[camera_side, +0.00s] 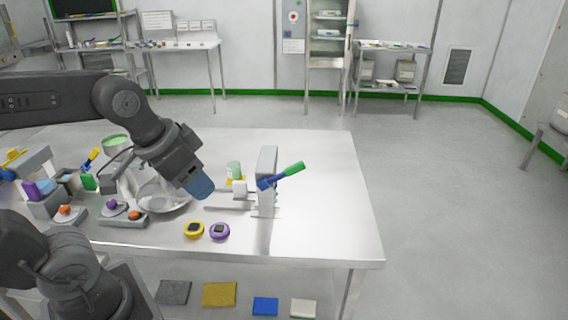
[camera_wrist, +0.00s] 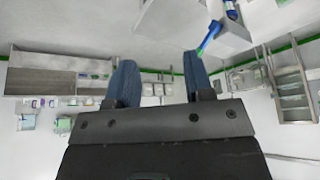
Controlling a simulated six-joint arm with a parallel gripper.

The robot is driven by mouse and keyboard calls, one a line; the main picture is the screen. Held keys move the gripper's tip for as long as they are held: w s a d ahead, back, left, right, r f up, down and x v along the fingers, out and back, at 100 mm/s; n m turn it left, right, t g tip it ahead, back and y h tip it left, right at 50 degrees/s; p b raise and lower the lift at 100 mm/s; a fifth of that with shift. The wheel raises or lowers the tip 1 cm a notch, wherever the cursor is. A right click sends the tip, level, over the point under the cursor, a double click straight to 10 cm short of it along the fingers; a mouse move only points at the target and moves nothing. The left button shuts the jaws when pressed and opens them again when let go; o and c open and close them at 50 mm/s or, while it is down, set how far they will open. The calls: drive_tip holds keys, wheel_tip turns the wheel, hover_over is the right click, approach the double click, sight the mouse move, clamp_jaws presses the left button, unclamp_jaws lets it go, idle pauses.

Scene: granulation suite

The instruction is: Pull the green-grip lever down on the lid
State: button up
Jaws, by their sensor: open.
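The lever with a green grip (camera_side: 289,171) sticks out to the right and slightly up from a grey upright stand (camera_side: 267,170) on the steel table. Its blue shaft joins the stand at about mid height. In the wrist view the lever (camera_wrist: 208,40) shows at the top right, beyond the right finger. My gripper (camera_side: 200,187) is left of the stand, above the table, with blue fingers pointing down and right. In the wrist view my gripper (camera_wrist: 160,85) has its two blue fingers apart with nothing between them. It does not touch the lever. I cannot make out a lid clearly.
A yellow round piece (camera_side: 194,230) and a purple one (camera_side: 219,231) lie near the table's front edge. A green cup (camera_side: 234,170) stands behind the stand's left side. The table (camera_side: 325,215) is clear right of the stand.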

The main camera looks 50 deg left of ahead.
drive_tip(key=w+a+r+m, duration=0.1)
drive_tip(key=w, duration=0.3)
drive_tip(key=w+a+m+h, duration=0.1)
drive_tip(key=w+a+m, duration=0.1)
drive_tip(key=w, duration=0.2)
drive_tip(key=w+a+r+m+g+h, duration=0.1)
drive_tip(key=w, duration=0.4)
drive_tip(key=shift+a+r, duration=0.35)
drive_tip(key=c, duration=0.7)
drive_tip(key=w+a+m, duration=0.1)
drive_tip(key=w+a, duration=0.1)
drive_tip(key=w, duration=0.1)
drive_tip(key=w+a+f+m+h, duration=0.1)
drive_tip(key=w+a, duration=0.2)
drive_tip(key=w+a+m+h, duration=0.1)
drive_tip(key=w+a+m, duration=0.1)
drive_tip(key=w+a, duration=0.1)
drive_tip(key=shift+w+a+f, duration=0.1)
drive_tip(key=shift+w+f, duration=0.2)
drive_tip(key=shift+w, duration=0.05)
clamp_jaws()
